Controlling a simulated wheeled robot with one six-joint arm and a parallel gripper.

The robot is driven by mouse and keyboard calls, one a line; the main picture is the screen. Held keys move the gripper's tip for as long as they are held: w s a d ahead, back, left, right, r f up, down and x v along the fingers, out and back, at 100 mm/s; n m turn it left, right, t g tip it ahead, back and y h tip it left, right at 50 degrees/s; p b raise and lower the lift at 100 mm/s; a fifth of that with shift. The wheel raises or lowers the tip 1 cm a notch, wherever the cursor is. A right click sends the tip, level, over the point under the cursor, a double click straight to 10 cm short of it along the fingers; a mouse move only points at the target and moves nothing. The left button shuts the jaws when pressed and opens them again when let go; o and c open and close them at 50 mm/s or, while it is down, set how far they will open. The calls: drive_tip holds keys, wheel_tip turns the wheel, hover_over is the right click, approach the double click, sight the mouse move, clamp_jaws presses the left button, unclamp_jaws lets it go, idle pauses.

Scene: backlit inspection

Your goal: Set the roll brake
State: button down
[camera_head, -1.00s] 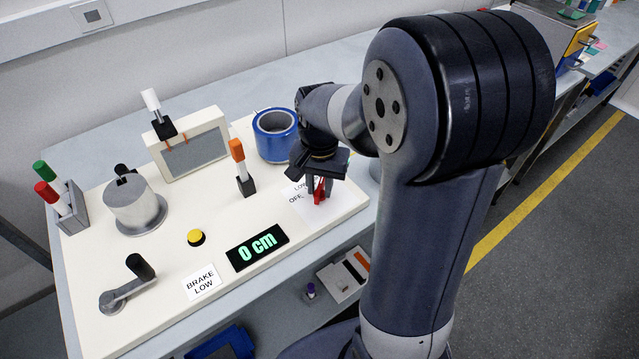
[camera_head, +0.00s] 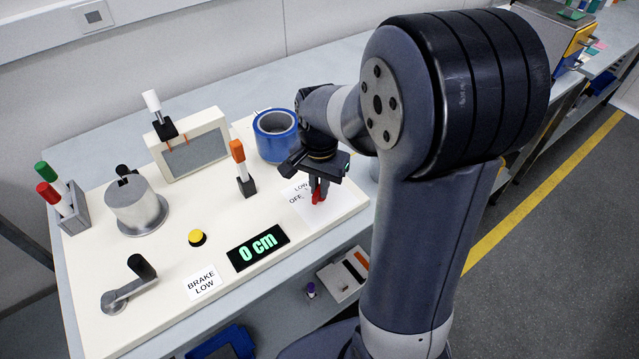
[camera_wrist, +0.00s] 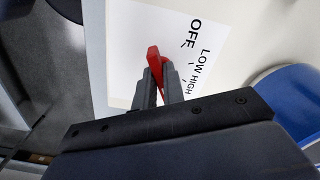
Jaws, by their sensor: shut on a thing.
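The red brake lever (camera_wrist: 153,54) stands on a white label plate (camera_wrist: 130,40) marked OFF, LOW and HIGH. My gripper (camera_wrist: 159,84) is shut on the red lever, with its red tip showing past the fingers in the wrist view. In the head view, my gripper (camera_head: 319,188) is low over the plate (camera_head: 302,209) at the panel's right end, and only a little red shows. The fingers hide the lever's base, and I cannot tell which mark it points to. A card (camera_head: 202,283) on the panel reads BRAKE LOW.
A blue tape roll (camera_head: 275,148) stands just behind my gripper. The display (camera_head: 257,247) reads 0 cm. A yellow button (camera_head: 197,237), crank (camera_head: 130,285) and metal cylinder (camera_head: 136,207) are farther left.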

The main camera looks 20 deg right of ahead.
drive_tip(key=c, duration=1.5)
unclamp_jaws()
wheel_tip(320, 180, up, 11)
drive_tip(key=shift+f, duration=0.2)
wheel_tip(320, 180, down, 11)
drive_tip(key=shift+f, duration=0.1)
drive_tip(key=shift+r+n, duration=0.2)
drive_tip(key=shift+n, duration=0.7)
